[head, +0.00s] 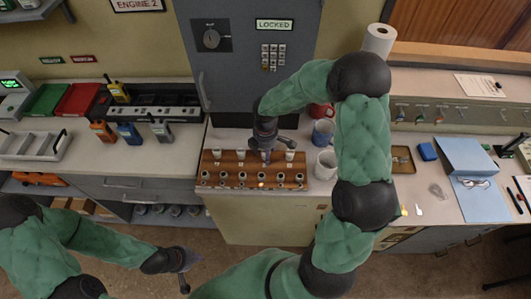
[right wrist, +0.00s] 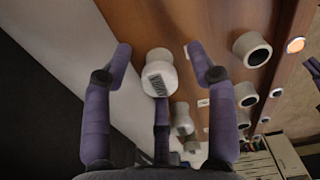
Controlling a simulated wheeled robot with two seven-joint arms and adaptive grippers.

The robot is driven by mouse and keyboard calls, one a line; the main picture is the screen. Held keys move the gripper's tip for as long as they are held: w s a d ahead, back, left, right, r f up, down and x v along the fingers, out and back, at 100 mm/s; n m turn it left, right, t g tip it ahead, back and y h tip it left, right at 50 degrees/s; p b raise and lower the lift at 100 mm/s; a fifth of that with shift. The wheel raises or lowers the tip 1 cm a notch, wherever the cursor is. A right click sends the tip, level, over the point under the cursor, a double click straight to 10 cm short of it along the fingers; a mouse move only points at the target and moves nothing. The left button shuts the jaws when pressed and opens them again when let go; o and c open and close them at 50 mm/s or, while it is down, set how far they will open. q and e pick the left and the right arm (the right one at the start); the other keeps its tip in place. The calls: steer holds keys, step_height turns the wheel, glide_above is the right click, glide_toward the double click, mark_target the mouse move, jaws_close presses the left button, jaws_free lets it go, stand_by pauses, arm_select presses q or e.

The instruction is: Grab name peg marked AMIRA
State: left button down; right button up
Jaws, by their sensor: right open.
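A wooden peg board (head: 207,180) lies on the counter below the grey locker. White pegs stand along its back row, including one at the left (head: 216,154) and one at the right (head: 290,155). My right gripper (head: 267,150) is over the back row, pointing down. In the right wrist view, its fingers (right wrist: 161,62) are open, with a white peg (right wrist: 158,62) between them and no visible grip. My left gripper (head: 188,271) is open and empty, low in front of the drawers.
Mugs, one blue (head: 323,132) and one white (head: 326,163), stand just right of the board. The locker (head: 235,80) rises behind it. Radios, one blue (head: 129,133), stand on the left counter, near a grey divided tray (head: 35,147). Further row sockets (head: 240,176) line the board's front.

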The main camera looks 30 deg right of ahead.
steer(key=c, duration=0.9)
steer(key=shift+r, duration=0.1)
